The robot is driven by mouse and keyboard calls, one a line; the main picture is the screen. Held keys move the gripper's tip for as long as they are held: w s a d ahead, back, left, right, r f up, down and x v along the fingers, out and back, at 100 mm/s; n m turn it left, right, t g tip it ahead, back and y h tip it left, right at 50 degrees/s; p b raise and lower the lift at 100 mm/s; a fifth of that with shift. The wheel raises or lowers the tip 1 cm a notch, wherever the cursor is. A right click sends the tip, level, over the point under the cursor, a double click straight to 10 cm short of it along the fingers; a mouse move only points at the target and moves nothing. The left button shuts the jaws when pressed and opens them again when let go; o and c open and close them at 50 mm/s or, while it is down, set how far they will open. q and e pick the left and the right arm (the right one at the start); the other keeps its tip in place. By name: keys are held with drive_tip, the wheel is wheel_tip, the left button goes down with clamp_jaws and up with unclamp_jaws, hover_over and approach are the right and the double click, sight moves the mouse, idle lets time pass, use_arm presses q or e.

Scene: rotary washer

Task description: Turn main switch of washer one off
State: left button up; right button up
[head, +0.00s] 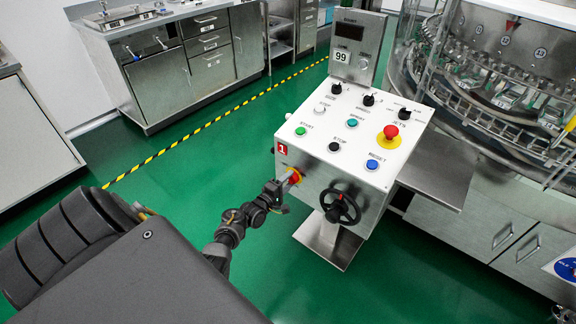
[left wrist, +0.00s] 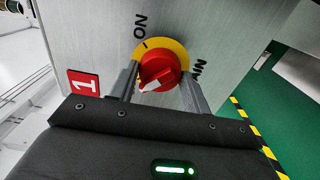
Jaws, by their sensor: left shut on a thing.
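The main switch (head: 295,177) is a red rotary knob on a yellow plate, on the front of the white control box marked with a red "1". In the left wrist view the red knob (left wrist: 158,70) fills the space between my fingers, with a white pointer mark toward the lower left. Lettering like "ON" shows beside its yellow plate, and another label on the right is partly hidden. My left gripper (head: 284,184) is at the switch, shut on the knob, with one finger on each side. My right gripper is not in view.
The control box (head: 328,165) carries several buttons, a red emergency stop (head: 390,132) and a black handwheel (head: 341,205) close right of my gripper. The washer (head: 490,100) stands at right. Steel cabinets (head: 190,62) stand behind a yellow-black floor line. Green floor left of the box is clear.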

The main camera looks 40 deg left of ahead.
use_arm(q)
drive_tip(key=shift+r, duration=0.1)
drive_tip(key=o, duration=1)
drive_tip(key=shift+c, duration=0.2)
drive_tip(key=s+p, duration=0.1)
drive_tip(key=s, duration=0.9)
drive_tip(key=shift+s+d+p, duration=0.15)
drive_tip(key=shift+s+p, duration=0.2)
drive_tip(key=shift+s, duration=0.05)
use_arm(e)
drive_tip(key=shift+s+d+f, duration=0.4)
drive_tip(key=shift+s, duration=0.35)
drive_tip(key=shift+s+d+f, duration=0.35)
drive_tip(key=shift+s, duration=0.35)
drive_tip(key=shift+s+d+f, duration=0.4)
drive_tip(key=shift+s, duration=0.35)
